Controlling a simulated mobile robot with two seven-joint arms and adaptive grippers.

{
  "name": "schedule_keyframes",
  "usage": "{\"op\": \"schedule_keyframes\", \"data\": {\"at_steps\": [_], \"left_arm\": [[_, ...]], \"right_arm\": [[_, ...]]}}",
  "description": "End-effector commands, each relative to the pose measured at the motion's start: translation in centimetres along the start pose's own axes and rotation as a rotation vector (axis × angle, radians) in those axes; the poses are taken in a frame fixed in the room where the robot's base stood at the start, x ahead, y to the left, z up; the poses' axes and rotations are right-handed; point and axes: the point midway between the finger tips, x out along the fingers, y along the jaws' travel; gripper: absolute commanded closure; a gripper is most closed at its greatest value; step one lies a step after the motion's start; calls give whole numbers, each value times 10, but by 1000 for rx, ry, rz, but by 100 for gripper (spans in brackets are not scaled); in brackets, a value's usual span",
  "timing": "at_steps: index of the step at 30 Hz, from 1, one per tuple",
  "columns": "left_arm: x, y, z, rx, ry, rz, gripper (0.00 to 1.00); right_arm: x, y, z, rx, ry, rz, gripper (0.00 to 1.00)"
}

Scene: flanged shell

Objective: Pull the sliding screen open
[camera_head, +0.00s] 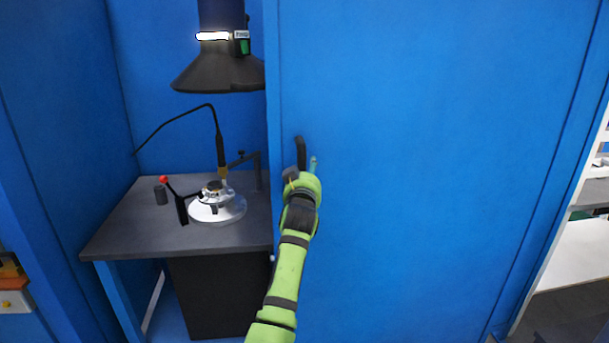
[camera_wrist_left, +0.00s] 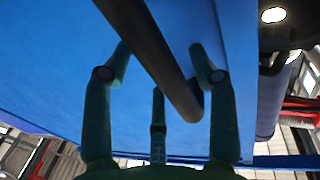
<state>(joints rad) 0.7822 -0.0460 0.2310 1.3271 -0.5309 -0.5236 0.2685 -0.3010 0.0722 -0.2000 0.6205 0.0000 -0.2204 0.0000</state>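The sliding screen (camera_head: 430,150) is a large flat blue panel filling the middle and right of the head view. Its dark upright bar handle (camera_head: 301,150) is near the panel's left edge. My left gripper (camera_head: 303,177), on a green arm, is at the handle's lower part. In the left wrist view the dark handle (camera_wrist_left: 160,55) runs diagonally between the green fingers of my left gripper (camera_wrist_left: 161,55). The fingers are spread, with narrow gaps visible beside the bar. The blue screen (camera_wrist_left: 60,80) lies behind them. My right gripper is in neither view.
Left of the screen is an open blue booth with a grey worktop (camera_head: 120,235). A white round device (camera_head: 217,207) stands on it beneath a dark hood (camera_head: 220,72). Pale shelving (camera_head: 585,245) shows at the far right.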

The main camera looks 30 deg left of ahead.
Motion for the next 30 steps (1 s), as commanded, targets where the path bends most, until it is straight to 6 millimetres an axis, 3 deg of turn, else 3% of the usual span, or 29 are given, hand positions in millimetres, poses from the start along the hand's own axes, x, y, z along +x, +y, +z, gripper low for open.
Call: {"op": "schedule_keyframes", "data": {"at_steps": [8,13,30], "left_arm": [[-1,-1,3,0,-5,-1,41],[-13,0,4,0,-5,-1,41],[-107,1,2,1,-4,0,41]], "right_arm": [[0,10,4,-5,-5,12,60],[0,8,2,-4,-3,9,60],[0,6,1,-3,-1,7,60]]}}
